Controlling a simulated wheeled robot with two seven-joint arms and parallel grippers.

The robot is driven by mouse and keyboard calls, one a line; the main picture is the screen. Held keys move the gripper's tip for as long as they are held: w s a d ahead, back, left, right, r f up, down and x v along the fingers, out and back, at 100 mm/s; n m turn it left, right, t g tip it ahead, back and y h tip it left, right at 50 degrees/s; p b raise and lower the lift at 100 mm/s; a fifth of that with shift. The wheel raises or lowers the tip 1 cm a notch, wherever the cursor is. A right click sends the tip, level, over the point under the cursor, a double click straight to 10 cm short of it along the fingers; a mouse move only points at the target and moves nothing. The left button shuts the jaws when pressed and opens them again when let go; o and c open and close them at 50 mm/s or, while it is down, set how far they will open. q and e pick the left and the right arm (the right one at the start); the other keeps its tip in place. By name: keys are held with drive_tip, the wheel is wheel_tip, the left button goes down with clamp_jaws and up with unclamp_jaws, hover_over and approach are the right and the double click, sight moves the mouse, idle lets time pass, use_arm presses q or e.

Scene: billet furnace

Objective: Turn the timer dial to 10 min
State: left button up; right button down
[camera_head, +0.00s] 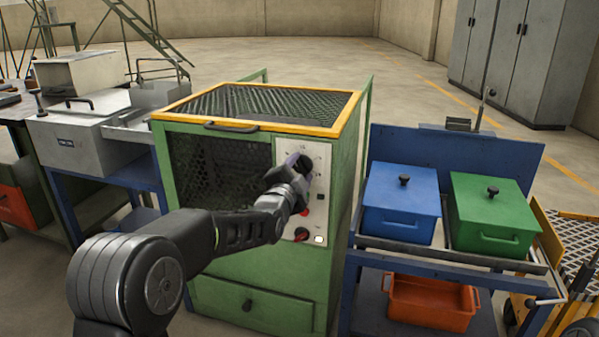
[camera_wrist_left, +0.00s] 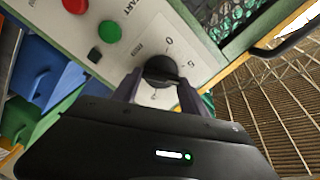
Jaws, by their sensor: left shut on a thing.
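The timer dial (camera_wrist_left: 160,71) is a round black knob on the light control panel (camera_wrist_left: 125,28) of the green furnace (camera_head: 265,262). In the left wrist view the marks 0 and 5 show beside it; the lower marks are partly hidden. My left gripper (camera_wrist_left: 160,88) is shut on the dial, one finger on each side. In the head view the left gripper (camera_head: 299,168) reaches the upper part of the panel, and its hand hides part of the panel. I cannot read the dial's setting. My right gripper is not in view.
A green button (camera_wrist_left: 110,31) and a red button (camera_wrist_left: 76,5) sit on the panel near the dial. A blue box (camera_head: 400,212) and a green box (camera_head: 490,232) stand on a cart to the right. A grey metal box (camera_head: 85,140) stands on the left bench.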

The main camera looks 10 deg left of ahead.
use_arm(q)
drive_tip(key=m+b, duration=0.1)
drive_tip(key=m, duration=0.5)
drive_tip(key=shift+f, duration=0.2)
idle(0.4)
drive_tip(key=o, duration=1.4)
drive_tip(key=shift+s, duration=0.15)
drive_tip(key=s, duration=0.3)
drive_tip(key=s+p, duration=0.1)
drive_tip(key=s, duration=0.3)
drive_tip(key=shift+s+a, duration=0.2)
drive_tip(key=shift+s, duration=0.05)
